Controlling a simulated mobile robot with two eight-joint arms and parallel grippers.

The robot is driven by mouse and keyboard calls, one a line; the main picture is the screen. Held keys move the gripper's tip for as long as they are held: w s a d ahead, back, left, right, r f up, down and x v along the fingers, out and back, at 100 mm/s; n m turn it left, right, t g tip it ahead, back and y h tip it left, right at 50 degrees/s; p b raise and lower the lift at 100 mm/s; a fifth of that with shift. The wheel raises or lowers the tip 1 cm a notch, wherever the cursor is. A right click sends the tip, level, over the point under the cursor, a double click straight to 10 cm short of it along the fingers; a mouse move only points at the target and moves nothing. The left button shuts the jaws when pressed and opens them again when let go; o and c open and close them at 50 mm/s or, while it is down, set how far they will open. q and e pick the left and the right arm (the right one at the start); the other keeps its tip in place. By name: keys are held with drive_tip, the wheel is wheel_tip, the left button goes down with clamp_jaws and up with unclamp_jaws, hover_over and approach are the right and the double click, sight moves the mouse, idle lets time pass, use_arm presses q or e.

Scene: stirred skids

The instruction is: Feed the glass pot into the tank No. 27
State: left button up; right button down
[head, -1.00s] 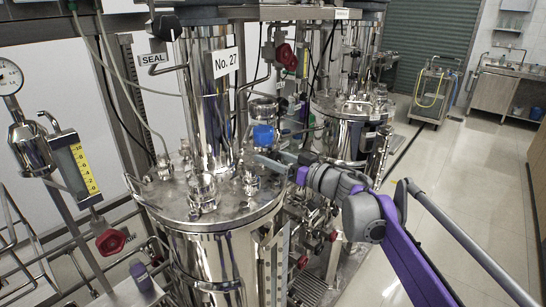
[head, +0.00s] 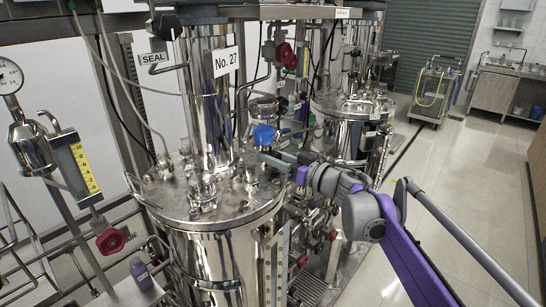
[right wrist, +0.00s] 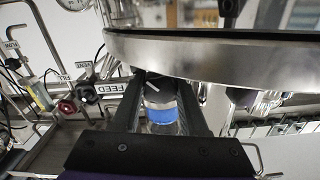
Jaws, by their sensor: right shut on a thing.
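Tank No. 27 (head: 222,225) is a shiny steel vessel with a flat lid crowded with fittings, and its number plate (head: 226,61) hangs on the column above. My right gripper (head: 272,158) is at the right edge of the lid. In the right wrist view it is shut on the glass pot (right wrist: 162,128), which has a blue band or cap and sits between the two fingers. In the head view the pot's blue part (head: 264,134) shows just above the fingers; the rest is hard to make out. My left gripper is not in view.
A second steel tank (head: 338,150) stands behind. A red valve knob (head: 111,240) and a yellow-scaled gauge (head: 83,168) are at the left. A FEED label (right wrist: 110,88) shows in the right wrist view, beside a wide metal rim (right wrist: 200,55).

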drive_tip(key=shift+n, duration=0.3)
drive_tip(key=n+p, duration=0.1)
drive_tip(key=n, duration=0.4)
drive_tip(key=shift+n, duration=0.4)
drive_tip(key=shift+c, duration=2.2)
unclamp_jaws()
drive_tip(key=shift+s, duration=0.15)
drive_tip(key=v, duration=1)
drive_tip(key=shift+s+d+b, duration=0.2)
drive_tip(key=shift+d+b, duration=0.05)
drive_tip(key=shift+b, duration=0.2)
